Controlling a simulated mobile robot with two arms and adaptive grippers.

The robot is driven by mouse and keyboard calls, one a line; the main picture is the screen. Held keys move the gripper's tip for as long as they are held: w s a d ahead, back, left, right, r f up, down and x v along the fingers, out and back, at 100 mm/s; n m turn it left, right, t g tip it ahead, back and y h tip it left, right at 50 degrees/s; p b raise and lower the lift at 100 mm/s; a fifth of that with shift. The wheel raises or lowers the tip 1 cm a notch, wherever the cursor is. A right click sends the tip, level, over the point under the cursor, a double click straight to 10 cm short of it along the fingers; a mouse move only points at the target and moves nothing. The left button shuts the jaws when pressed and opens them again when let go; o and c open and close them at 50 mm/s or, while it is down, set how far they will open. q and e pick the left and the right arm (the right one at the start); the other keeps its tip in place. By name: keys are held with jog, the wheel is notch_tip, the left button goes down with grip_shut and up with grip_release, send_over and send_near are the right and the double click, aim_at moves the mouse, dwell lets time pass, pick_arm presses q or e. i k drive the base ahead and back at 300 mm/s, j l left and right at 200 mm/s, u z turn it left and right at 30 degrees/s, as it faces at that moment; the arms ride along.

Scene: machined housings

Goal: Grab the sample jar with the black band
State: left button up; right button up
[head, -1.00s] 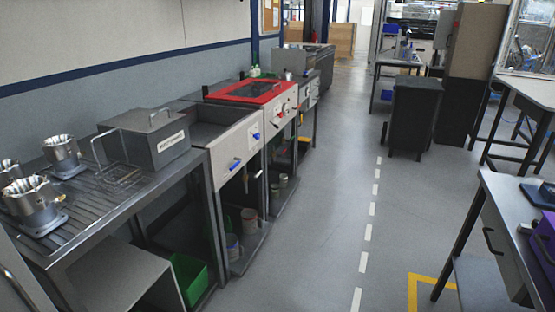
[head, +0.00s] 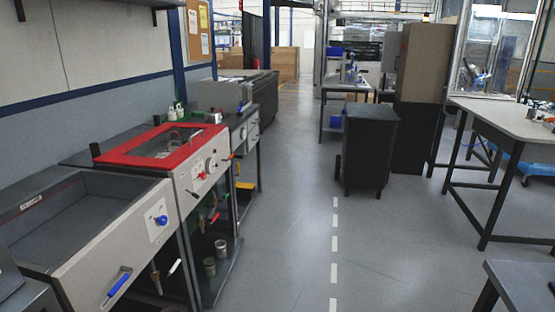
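I cannot make out a sample jar with a black band in the head view. Small jars or cans (head: 209,266) stand on the lower shelf under the red-topped unit, too small to tell any band. Small white and green bottles (head: 175,111) stand behind the red-topped unit. Neither of my grippers is in view.
A deep grey sink unit (head: 90,215) and a red-topped unit (head: 140,150) line the left wall. A dark wheeled cabinet (head: 368,150) stands right of centre. A light-topped table (head: 505,122) is at the right. The dashed floor aisle (head: 290,200) is clear.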

aim_at(209, 262)
jog(key=i+l+u, duration=0.1)
jog(key=i+u, duration=0.25)
jog(key=i, duration=0.15)
jog(key=i+l+u, duration=0.35)
jog(key=i, duration=0.2)
jog(key=i+l+u, duration=0.35)
jog(key=i+j, duration=0.1)
